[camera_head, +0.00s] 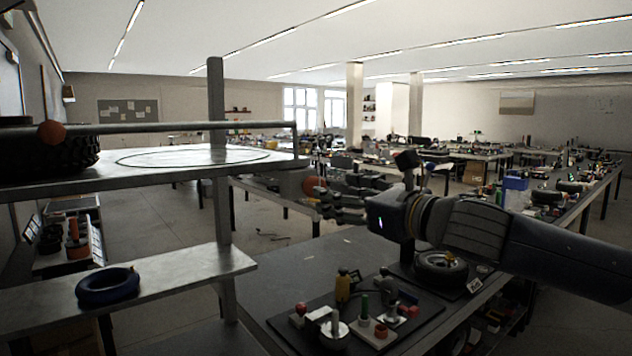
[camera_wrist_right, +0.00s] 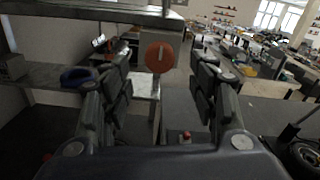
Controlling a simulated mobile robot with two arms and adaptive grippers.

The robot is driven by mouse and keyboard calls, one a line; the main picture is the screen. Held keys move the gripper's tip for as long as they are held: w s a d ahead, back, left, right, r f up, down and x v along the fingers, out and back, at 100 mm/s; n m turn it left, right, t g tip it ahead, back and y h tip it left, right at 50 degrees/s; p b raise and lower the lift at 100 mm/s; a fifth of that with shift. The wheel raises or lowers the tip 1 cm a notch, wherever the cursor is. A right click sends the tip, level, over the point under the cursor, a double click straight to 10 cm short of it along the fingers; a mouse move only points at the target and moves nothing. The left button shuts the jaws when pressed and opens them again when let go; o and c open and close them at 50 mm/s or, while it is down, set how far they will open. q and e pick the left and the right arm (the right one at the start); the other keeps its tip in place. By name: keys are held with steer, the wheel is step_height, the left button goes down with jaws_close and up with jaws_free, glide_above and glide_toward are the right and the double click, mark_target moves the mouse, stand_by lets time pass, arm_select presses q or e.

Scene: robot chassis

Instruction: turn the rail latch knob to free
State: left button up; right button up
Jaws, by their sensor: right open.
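The round orange-red knob (camera_head: 314,186) sits at the right end of the grey metal shelf frame, partly behind the gripper in the head view. In the right wrist view the knob (camera_wrist_right: 159,57) shows face-on as a disc with a thin dark mark, between and beyond the fingertips. My right gripper (camera_head: 330,197) comes in from the right and points at it. In the wrist view my right gripper (camera_wrist_right: 160,78) is open and empty, one finger on each side of the knob. I cannot tell whether a finger touches it. My left gripper is not in view.
The upper shelf (camera_head: 210,163) carries a rail and a dark tyre (camera_head: 45,152) at the left. A blue ring (camera_head: 107,286) lies on the lower shelf (camera_head: 190,268). A dark board (camera_head: 285,322) with tools and a wheel (camera_head: 441,267) lie on the bench below the arm.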

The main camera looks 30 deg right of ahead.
mark_target(310, 182)
steer(key=shift+w+a+p, duration=0.15)
steer(key=shift+w+p, duration=1.1)
steer(key=shift+w, duration=0.7)
steer(key=shift+w+a+p, duration=0.15)
steer(key=shift+w+p, duration=1.05)
steer(key=shift+w, duration=0.75)
steer(key=c, duration=1.1)
